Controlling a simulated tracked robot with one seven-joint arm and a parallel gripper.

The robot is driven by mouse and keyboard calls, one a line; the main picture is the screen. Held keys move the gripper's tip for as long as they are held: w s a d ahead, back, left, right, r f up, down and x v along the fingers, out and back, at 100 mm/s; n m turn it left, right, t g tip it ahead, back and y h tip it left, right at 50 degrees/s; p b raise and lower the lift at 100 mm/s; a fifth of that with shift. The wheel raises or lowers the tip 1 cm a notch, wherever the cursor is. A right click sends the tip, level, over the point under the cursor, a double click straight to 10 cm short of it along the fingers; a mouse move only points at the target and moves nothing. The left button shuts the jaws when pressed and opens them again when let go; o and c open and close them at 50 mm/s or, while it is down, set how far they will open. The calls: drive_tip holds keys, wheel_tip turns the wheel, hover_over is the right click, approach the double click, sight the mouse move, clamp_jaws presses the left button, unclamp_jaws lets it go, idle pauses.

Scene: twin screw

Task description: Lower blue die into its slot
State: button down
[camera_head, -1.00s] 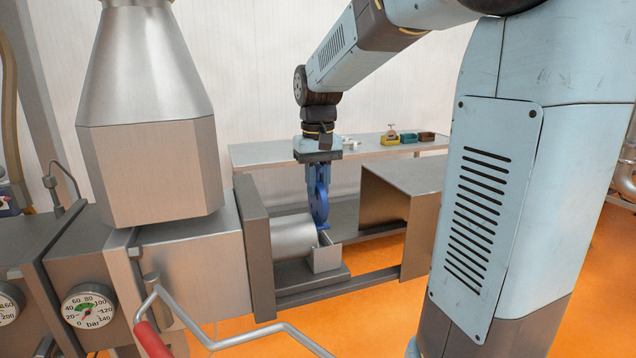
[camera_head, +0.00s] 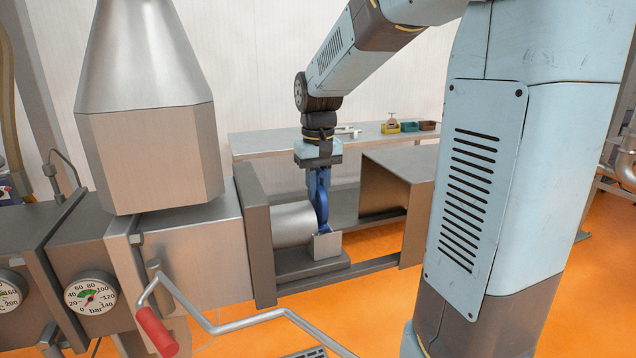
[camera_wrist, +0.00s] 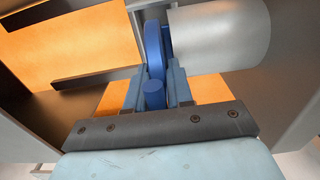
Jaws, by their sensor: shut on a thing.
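The blue die (camera_head: 322,208) is a thin upright disc at the end of a steel cylinder (camera_head: 292,224). Its lower edge is at the small steel holder (camera_head: 326,244) that stands beside the cylinder's face. My gripper (camera_head: 318,180) points down from above and is shut on the die. In the wrist view the die (camera_wrist: 154,48) shows edge-on between the fingers (camera_wrist: 153,88), close beside the cylinder (camera_wrist: 220,36). Whether the die's bottom rests in the slot is hidden by the holder.
A grey box-shaped housing (camera_head: 400,185) stands to the right. A steel hopper (camera_head: 145,110) and a crank with a red handle (camera_head: 157,331) are at the left. Open orange floor shows below.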

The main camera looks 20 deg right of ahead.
sight(318, 202)
drive_tip(key=shift+f, duration=1.5)
drive_tip(key=shift+f, duration=0.55)
idle(0.5)
drive_tip(key=c, duration=0.9)
unclamp_jaws()
wheel_tip(318, 202, up, 14)
drive_tip(key=shift+f, duration=0.2)
